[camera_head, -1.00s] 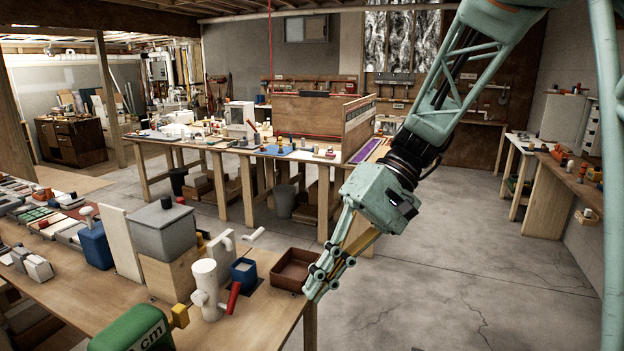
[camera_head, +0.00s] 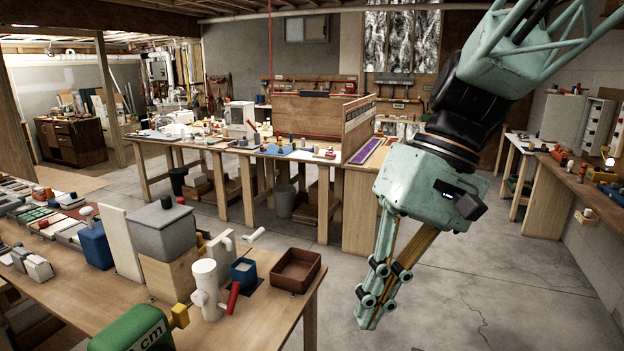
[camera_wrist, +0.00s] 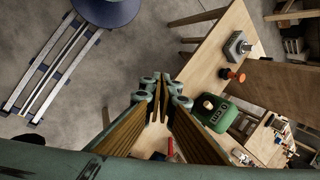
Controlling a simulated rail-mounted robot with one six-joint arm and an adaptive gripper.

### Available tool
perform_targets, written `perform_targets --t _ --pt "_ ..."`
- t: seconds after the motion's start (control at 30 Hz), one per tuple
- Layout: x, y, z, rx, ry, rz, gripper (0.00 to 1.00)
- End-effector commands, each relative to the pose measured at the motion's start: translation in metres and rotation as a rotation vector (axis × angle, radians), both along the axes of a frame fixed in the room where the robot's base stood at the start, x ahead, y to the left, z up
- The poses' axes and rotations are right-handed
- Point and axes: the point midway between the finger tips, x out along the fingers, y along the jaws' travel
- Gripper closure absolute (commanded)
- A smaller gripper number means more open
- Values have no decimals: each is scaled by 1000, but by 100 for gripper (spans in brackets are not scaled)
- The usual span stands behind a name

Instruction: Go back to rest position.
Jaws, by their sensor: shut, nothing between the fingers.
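My gripper (camera_head: 372,308) hangs in the head view over the floor, to the right of the near workbench (camera_head: 262,322). Its fingers point down, shut and empty, clear of the bench and its objects. In the wrist view my gripper (camera_wrist: 162,88) also shows with its fingertips close together. The floor and part of a bench with a green object (camera_wrist: 216,114) lie beyond the fingers.
A brown tray (camera_head: 295,270) stands at the near bench's right end, beside a small blue container (camera_head: 243,271), a white pipe piece (camera_head: 207,285) and a grey box (camera_head: 162,230). Another bench (camera_head: 548,200) stands at the right. The floor (camera_head: 440,300) between is open.

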Motion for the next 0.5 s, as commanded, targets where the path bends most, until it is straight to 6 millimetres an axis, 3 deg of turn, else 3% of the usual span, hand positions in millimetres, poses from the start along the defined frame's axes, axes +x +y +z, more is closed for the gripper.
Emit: perform_targets --t 0.5 --pt "-45 -40 13 -133 -130 -73 100"
